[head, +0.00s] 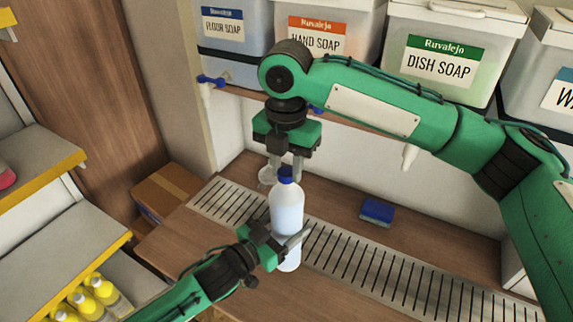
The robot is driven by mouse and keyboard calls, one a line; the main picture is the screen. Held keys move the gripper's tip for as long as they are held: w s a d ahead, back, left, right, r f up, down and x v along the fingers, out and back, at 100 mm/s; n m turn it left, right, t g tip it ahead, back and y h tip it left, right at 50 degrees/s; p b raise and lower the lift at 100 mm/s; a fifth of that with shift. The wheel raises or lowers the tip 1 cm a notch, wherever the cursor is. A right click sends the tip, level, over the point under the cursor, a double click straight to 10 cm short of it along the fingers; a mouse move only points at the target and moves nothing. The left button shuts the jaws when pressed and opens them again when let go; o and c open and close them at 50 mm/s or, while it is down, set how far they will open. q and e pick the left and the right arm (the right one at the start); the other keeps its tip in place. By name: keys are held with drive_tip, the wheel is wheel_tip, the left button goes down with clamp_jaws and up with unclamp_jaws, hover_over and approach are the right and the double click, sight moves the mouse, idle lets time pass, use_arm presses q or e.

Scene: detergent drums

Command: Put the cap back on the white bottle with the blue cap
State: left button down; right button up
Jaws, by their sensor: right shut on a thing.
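The white bottle (287,208) stands upright at the slatted drain strip, below the drums. The blue cap (285,173) is at the top of the bottle's neck; whether it is seated or just above cannot be told. My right gripper (286,170) points down from above and is shut on the cap, its fingers partly covering it. My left gripper (300,236) reaches in from the lower left at the bottle's lower body. One finger crosses in front of the bottle; the other is mostly hidden, so its grip cannot be told.
Drums of floor soap (235,48), hand soap (310,60) and dish soap (425,85) stand on the shelf above. A blue sponge (377,211) lies right of the bottle. A cardboard box (165,190) and yellow-edged shelves (70,265) are at left.

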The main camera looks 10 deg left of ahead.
drive_tip(key=shift+m, duration=0.5)
drive_tip(key=o, duration=1.1)
drive_tip(key=shift+r, duration=2.25)
drive_tip(key=shift+c, duration=0.3)
